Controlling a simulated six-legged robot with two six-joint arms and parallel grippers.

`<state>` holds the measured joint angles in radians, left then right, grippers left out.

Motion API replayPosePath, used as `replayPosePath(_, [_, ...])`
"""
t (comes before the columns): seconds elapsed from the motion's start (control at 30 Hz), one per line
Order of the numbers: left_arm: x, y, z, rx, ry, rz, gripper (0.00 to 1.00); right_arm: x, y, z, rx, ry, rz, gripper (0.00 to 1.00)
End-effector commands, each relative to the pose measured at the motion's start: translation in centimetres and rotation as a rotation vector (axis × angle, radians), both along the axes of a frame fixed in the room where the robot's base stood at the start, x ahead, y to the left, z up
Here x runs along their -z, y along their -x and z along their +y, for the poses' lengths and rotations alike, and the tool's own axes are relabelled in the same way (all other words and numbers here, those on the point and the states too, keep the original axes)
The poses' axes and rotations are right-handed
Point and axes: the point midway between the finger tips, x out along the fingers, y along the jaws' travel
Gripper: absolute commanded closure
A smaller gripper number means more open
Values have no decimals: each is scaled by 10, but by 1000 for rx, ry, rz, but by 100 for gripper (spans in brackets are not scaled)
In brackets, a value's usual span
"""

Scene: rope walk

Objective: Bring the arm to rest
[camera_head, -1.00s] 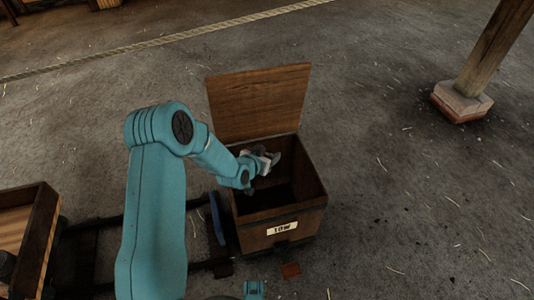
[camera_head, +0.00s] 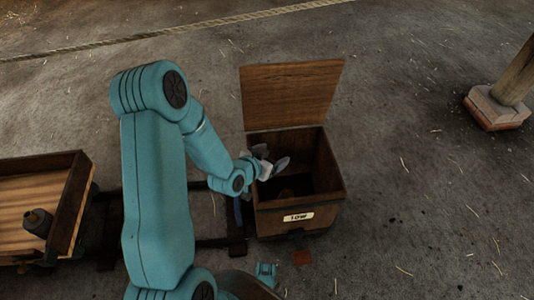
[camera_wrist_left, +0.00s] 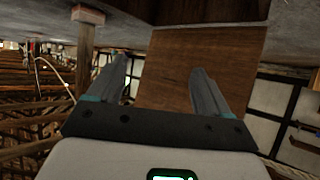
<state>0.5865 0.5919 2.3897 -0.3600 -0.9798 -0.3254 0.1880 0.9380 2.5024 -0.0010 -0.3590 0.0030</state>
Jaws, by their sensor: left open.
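My left arm comes in from the left in the head view, bent at the elbow. My right gripper is not in view.
A wooden tray (camera_head: 75,205) with a dark bottle-like object (camera_head: 37,222) stands at the left. A post on a stone base (camera_head: 497,107) is at the far right. A rope (camera_head: 180,32) runs across the back. The floor right of the box is clear.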

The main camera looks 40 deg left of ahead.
Motion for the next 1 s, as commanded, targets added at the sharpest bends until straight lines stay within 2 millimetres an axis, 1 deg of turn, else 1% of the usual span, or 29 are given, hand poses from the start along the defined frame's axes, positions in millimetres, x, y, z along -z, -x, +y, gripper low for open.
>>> replayPosePath(0.03, [-6, 8, 0, -1, 0, 1, 21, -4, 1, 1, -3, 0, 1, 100])
replayPosePath(0.1, [-10, 16, -1, -1, 0, 1, 21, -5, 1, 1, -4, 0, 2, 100])
replayPosePath(0.23, [-13, 24, -2, 0, 0, 0, 21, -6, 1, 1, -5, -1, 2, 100])
replayPosePath(0.77, [-14, 24, -4, 4, 0, -1, 21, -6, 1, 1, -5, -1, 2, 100])
replayPosePath(0.83, [-14, 20, -15, 31, 5, -3, 21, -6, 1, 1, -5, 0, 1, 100])
replayPosePath(0.87, [-12, 18, -25, 53, 12, -1, 21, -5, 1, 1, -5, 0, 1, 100])
replayPosePath(0.97, [6, 12, -79, 163, 55, 38, 21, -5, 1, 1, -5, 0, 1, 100])
replayPosePath(1.0, [19, 15, -106, 209, 81, 84, 21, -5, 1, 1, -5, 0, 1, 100])
